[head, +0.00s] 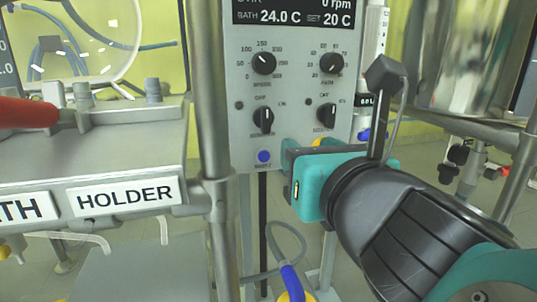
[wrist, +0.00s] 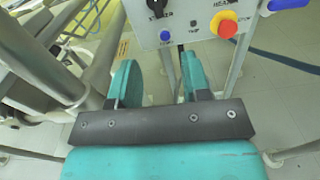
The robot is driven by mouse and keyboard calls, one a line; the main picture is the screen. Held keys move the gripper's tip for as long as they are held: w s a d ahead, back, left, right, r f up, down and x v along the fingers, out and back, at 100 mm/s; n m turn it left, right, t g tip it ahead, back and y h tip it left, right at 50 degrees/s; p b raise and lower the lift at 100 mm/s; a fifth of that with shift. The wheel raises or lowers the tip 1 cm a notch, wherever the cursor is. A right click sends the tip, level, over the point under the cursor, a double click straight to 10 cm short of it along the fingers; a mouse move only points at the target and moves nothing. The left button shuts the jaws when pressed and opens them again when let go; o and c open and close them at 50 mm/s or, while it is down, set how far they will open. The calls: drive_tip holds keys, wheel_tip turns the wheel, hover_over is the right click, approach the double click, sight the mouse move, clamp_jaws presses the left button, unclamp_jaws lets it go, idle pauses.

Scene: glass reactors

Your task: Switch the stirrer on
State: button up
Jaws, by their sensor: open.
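The control box (head: 290,90) stands upright at the middle of the head view. Its display (head: 300,14) reads 0 rpm, bath 24.0 C and set 20 C. The stirrer switch (head: 263,119) is the lower left black knob, with OFF above it and ON to its right; its handle looks upright, toward OFF. It also shows at the top edge of the wrist view (wrist: 157,8), above the STIRRER label. My gripper (head: 304,148) is open and empty, below and right of this switch, apart from it. In the wrist view both teal fingers (wrist: 158,78) point toward the box's lower edge.
The heater switch (head: 327,114) sits right of the stirrer switch, with two dials above. A blue button (head: 264,156) lies below. A red-and-yellow stop button (wrist: 228,24) is at the box's lower right. A metal post (head: 207,100) and a holder (head: 125,197) stand left.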

drive_tip(key=p, duration=0.9)
approach(268, 119)
drive_tip(key=shift+n, duration=0.3)
drive_tip(key=p+x, duration=0.5)
drive_tip(key=x, duration=0.4)
drive_tip(key=shift+w+a, duration=0.15)
drive_tip(key=shift+c, duration=0.2)
clamp_jaws()
